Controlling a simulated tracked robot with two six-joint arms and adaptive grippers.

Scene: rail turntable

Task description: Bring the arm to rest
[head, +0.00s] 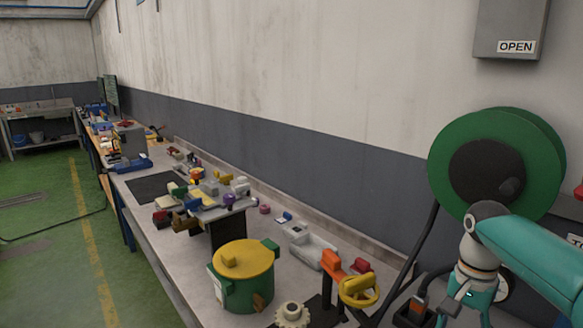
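My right arm (535,262), teal and grey, comes in from the right edge and bends down at a grey joint. Its lower teal part (472,296) runs to the bottom edge of the head view, beside the bench. My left arm and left gripper do not show.
A long grey bench (185,271) runs along the wall. It bears a green pot with a yellow lid (243,259), a raised stand with coloured blocks (222,205), a yellow handwheel (358,291) and a cream gear (292,315). A green hose reel (545,150) hangs near my arm.

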